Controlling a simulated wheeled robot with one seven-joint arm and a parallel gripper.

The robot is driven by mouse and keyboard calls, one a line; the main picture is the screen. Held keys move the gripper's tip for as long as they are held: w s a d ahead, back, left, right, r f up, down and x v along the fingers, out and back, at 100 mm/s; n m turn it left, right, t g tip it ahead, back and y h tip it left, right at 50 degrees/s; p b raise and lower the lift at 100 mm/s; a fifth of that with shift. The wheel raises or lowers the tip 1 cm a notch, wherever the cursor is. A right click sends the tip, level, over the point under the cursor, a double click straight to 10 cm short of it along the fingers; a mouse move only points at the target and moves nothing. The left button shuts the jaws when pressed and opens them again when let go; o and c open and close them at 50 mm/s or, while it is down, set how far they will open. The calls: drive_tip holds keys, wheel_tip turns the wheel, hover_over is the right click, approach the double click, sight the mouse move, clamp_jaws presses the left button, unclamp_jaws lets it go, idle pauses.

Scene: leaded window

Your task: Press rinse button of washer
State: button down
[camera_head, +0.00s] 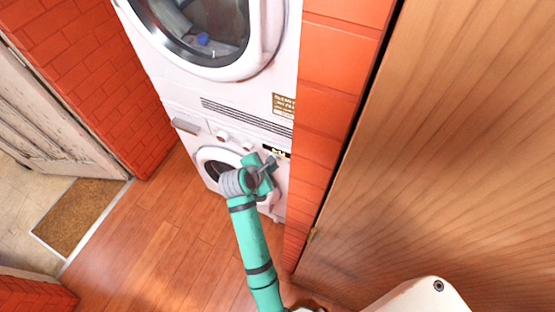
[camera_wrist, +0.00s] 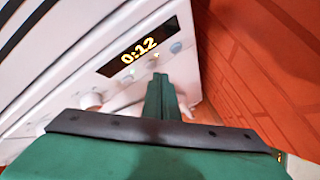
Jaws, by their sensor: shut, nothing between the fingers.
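The washer (camera_head: 190,140) is the lower of two stacked white machines, with a round door (camera_head: 217,156) and a control panel. In the wrist view its dark display (camera_wrist: 135,52) reads 0:12 in yellow. A bluish round button (camera_wrist: 176,47) sits to the right of the display's lower edge, and more small buttons lie below it. Which one is rinse cannot be read. My green gripper (camera_head: 271,164) is shut and empty, in front of the panel's right part. In the wrist view its fingertips (camera_wrist: 159,80) overlap the button area; whether they touch cannot be told.
The upper machine (camera_head: 275,45) with a large round door stands on top. A red brick wall (camera_head: 310,130) is close to the panel's right, and a wooden panel (camera_head: 450,130) stands farther right. The wooden floor (camera_head: 160,240) at left is clear.

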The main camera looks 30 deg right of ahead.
drive_tip(key=shift+s, duration=0.1)
drive_tip(key=shift+s+a, duration=0.9)
drive_tip(key=shift+a, duration=0.3)
drive_tip(key=shift+s+a, duration=0.9)
drive_tip(key=shift+a, duration=0.3)
